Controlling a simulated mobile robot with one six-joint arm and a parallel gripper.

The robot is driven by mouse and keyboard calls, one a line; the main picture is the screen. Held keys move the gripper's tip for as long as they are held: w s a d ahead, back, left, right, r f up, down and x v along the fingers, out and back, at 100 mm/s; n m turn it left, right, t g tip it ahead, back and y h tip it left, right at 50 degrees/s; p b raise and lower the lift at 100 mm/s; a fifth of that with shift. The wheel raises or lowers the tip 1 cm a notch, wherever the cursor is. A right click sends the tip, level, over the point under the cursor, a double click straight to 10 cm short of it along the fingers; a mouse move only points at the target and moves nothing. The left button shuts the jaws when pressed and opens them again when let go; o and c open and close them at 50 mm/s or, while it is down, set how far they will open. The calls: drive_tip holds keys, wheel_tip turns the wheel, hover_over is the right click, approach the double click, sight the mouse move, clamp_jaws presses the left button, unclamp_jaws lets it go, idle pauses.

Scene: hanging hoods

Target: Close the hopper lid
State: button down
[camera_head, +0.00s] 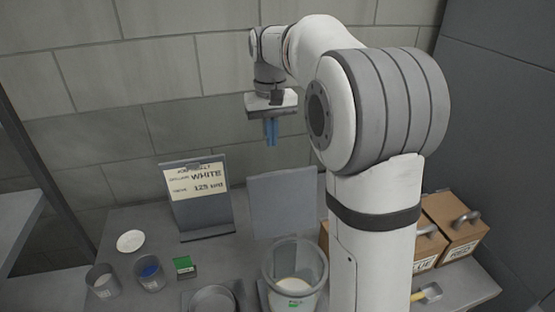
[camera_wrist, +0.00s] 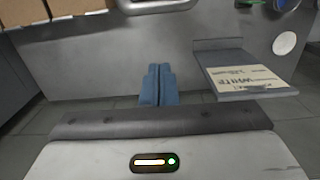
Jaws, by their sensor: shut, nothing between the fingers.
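My gripper (camera_head: 271,132) hangs high over the back of the bench in the head view, its blue fingers pointing down, together and empty. The shut fingers also show in the wrist view (camera_wrist: 158,86). A flat grey square panel (camera_head: 284,205), which looks like a raised lid, stands upright below my gripper, apart from it. In front of the panel is a grey round container (camera_head: 295,262) with white contents and a green label. I cannot tell whether the panel is hinged to it or to something hidden behind my arm.
A card stand (camera_head: 198,197) reading WHITE stands left of the panel. A white dish (camera_head: 131,241), two cups (camera_head: 151,272) and a green-topped block (camera_head: 185,266) are at left. Wooden boxes with handles (camera_head: 455,228) and a scoop (camera_head: 427,292) are right of my arm. A wall is behind.

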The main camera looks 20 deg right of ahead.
drive_tip(key=s+f+p, duration=0.1)
drive_tip(key=s+f, duration=0.3)
drive_tip(key=f, duration=0.1)
drive_tip(key=shift+f+p, duration=0.2)
drive_tip(key=shift+p, duration=0.15)
drive_tip(key=shift+b, duration=0.35)
